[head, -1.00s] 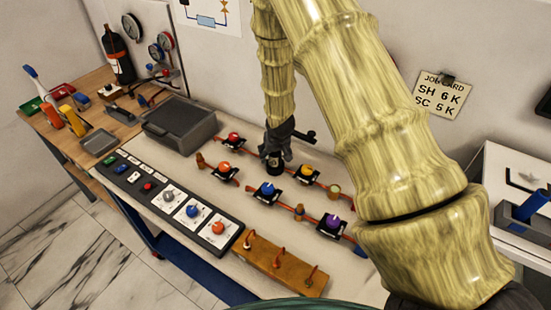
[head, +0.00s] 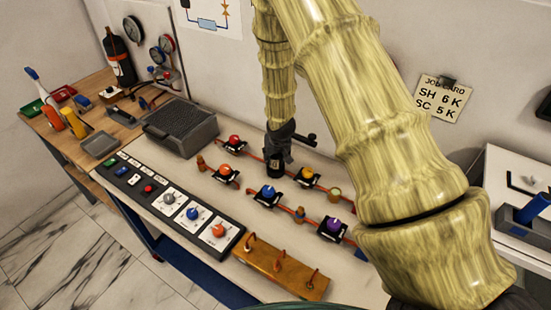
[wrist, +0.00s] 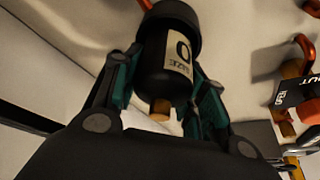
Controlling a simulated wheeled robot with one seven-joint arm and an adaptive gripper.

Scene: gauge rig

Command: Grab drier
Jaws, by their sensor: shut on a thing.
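The drier (wrist: 166,68) is a black cylinder with a wider dark cap, a pale label and a short copper stub at its near end. In the wrist view it lies between the two teal-and-black fingers of my gripper (wrist: 165,98), which is shut on it. In the head view my gripper (head: 279,150) points down over the bench among the valves. The drier's dark body (head: 275,166) shows small and partly hidden at its lower end there. I cannot tell whether it touches the bench.
Copper lines with coloured-knob valves, including blue (head: 267,192) and purple (head: 333,226), surround the gripper. A grey case (head: 180,128), a control panel (head: 178,203) and a wooden block with hooks (head: 280,266) stand left and in front. The wall is close behind.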

